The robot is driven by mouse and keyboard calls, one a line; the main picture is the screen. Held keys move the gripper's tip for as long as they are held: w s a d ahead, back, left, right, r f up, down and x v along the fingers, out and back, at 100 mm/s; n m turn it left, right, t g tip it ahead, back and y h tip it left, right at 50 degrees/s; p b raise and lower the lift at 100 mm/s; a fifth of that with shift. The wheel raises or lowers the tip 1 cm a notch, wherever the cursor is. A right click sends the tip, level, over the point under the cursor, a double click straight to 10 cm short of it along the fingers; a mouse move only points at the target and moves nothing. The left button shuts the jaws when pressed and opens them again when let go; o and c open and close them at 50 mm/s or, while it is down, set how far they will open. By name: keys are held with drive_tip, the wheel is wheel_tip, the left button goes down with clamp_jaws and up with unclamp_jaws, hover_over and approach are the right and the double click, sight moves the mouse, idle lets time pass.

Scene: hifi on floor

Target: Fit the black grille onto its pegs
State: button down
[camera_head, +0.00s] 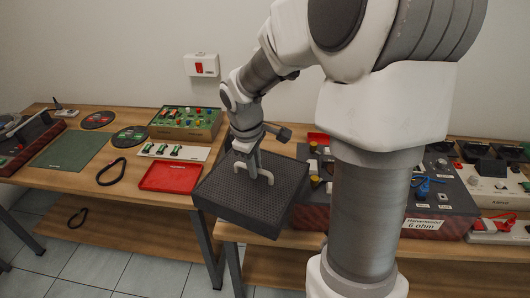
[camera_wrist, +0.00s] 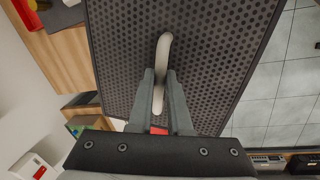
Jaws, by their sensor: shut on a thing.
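The black grille (camera_head: 232,201) is a dark perforated panel with a pale handle (camera_head: 240,169) on its face. My gripper (camera_head: 254,170) is shut on this handle and holds the grille tilted, in front of the gap between the two benches. In the wrist view the grille (camera_wrist: 215,45) fills much of the picture, with the handle (camera_wrist: 164,48) between the fingers (camera_wrist: 161,98). A dark-faced box with red sides (camera_head: 446,196) stands on the right bench, partly hidden by my arm and the grille. I cannot make out the pegs for certain.
The left bench holds a red tray (camera_head: 171,177), a green mat (camera_head: 70,149), a box of coloured parts (camera_head: 186,122) and a black loop (camera_head: 112,172). Devices with a blue cable (camera_head: 424,188) crowd the right bench. A wall box (camera_head: 201,65) hangs behind.

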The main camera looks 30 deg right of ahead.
drive_tip(key=a+f+m+g, duration=0.1)
drive_tip(key=a+f+m, duration=0.6)
drive_tip(key=f, duration=0.5)
drive_tip(key=shift+a, duration=1.1)
drive_tip(key=shift+w, duration=0.15)
